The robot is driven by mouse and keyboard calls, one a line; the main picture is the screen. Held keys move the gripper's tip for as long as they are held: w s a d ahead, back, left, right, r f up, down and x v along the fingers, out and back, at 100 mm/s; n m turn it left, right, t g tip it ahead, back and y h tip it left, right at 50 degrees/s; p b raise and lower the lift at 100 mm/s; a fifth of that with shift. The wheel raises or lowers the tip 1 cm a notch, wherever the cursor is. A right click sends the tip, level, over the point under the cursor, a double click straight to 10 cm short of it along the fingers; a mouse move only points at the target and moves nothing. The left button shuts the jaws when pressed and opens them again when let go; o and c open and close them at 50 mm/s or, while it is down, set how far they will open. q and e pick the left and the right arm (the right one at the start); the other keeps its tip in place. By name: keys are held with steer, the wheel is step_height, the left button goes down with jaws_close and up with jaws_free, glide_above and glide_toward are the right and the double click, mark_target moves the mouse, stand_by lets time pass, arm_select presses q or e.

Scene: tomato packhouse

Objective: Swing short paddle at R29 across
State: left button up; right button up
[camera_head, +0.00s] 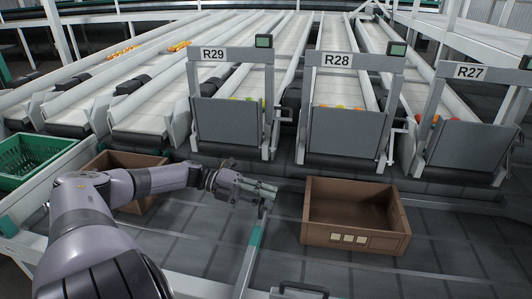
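The R29 sign (213,54) stands on a frame above a closed-looking grey panel (228,127) at the end of its lane. Below it, a narrow bar with a teal face (256,236), which looks like the short paddle, runs from near my gripper toward the front edge of the dark belt. My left gripper (270,190) reaches in from the left, just in front of the R29 panel, with its fingers pointing right at the bar's far end. Whether the fingers touch the bar, and how far apart they are, is unclear. My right gripper is out of view.
An empty brown crate (352,239) sits on the belt to the right. Another brown crate (125,160) is partly behind my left arm. A green crate (28,156) stands at far left. Lanes R28 (337,60) and R27 (469,72) have similar grey panels.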

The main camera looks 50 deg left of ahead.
arm_select(q)
steer(key=v, duration=1.1)
steer(key=shift+s+a, duration=0.2)
steer(key=shift+r, duration=0.1)
